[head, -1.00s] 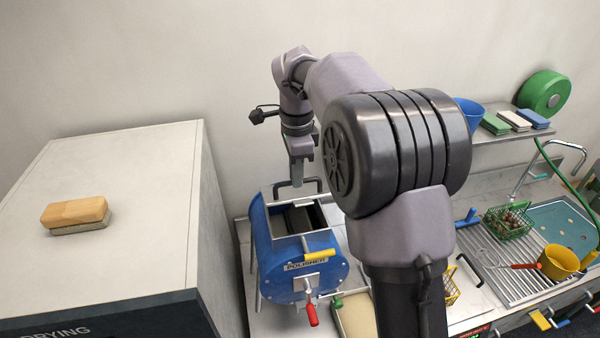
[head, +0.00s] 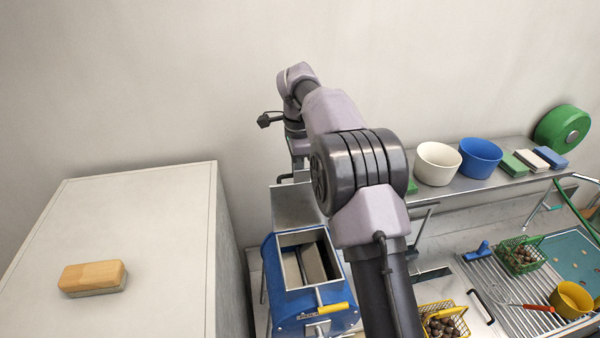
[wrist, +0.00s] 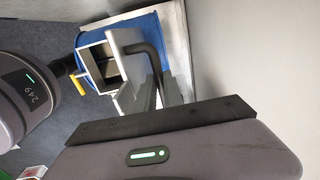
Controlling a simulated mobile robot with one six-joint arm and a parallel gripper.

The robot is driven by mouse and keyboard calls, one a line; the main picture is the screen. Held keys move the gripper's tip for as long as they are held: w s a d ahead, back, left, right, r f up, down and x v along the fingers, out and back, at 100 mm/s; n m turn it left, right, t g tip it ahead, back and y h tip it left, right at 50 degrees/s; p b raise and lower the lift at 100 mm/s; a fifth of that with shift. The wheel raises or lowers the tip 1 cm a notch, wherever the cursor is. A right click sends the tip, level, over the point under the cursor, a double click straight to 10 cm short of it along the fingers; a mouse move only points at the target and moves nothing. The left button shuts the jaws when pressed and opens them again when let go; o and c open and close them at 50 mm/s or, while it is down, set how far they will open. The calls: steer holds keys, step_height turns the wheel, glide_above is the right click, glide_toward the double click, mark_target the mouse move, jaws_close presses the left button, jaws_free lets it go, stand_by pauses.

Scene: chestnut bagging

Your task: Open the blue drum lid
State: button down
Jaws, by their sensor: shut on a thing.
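My gripper (head: 299,172) is above and behind the drum, shut on the lid's black handle (head: 284,179). In the wrist view the fingers (wrist: 150,92) close around the handle bar (wrist: 146,52), with the drum's opening (wrist: 100,62) beyond. My arm hides part of the drum's right side.
A large white cabinet (head: 150,200) with a wooden brush (head: 93,278) on top stands to the left. The wall is close behind. A shelf (head: 465,188) with bowls is at the right, above a yellow basket (head: 443,322) of chestnuts and a draining board.

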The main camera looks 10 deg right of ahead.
steer(key=shift+w+f+p, duration=0.2)
steer(key=shift+w+p, duration=0.1)
steer(key=shift+w, duration=0.9)
steer(key=c, duration=1.5)
jaws_free()
steer(key=r, duration=0.7)
steer(key=shift+s+r, duration=0.2)
steer(key=shift+r, duration=0.05)
steer(key=shift+s, duration=0.1)
